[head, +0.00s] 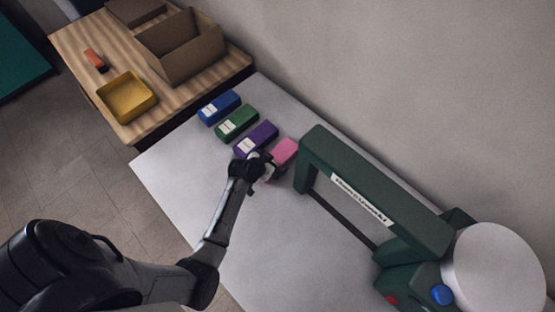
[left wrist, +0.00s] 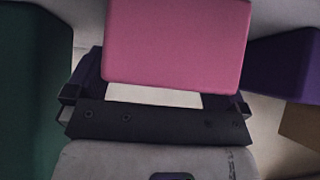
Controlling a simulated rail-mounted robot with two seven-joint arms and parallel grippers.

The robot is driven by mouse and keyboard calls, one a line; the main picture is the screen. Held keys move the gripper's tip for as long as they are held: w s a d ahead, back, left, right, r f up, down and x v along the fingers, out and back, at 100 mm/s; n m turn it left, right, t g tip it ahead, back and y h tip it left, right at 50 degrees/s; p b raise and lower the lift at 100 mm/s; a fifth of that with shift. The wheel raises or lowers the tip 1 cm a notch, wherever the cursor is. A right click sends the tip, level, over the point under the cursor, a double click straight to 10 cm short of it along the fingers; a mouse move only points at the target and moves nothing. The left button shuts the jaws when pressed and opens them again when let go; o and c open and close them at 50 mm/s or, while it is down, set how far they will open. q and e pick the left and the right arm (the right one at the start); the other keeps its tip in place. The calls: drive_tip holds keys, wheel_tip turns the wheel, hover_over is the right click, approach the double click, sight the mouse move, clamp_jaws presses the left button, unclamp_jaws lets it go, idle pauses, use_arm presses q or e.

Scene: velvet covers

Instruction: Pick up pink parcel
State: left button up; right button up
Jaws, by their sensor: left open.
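The pink parcel (head: 284,152) lies on the pale table at the end of a row of parcels. It fills the upper middle of the left wrist view (left wrist: 175,45), close in front of the gripper. My left gripper (head: 262,168) is at the near end of the pink parcel and hides part of it. Its jaws are open, with a fingertip on either side of the parcel's near part in the left wrist view (left wrist: 155,97). I cannot tell whether they touch it. My right gripper is not in view.
Purple (head: 256,139), green (head: 237,122) and blue (head: 219,106) parcels lie in a row to the left. A green machine frame (head: 375,200) stands close on the right. A wooden table (head: 75,45) at the back left holds a yellow tray (head: 127,112) and a cardboard box (head: 196,62).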

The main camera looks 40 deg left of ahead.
use_arm(q)
drive_tip(key=shift+c, duration=0.4)
drive_tip(key=c, duration=1)
drive_tip(key=shift+r, duration=0.1)
drive_tip(key=shift+c, duration=0.3)
drive_tip(key=shift+r, duration=0.1)
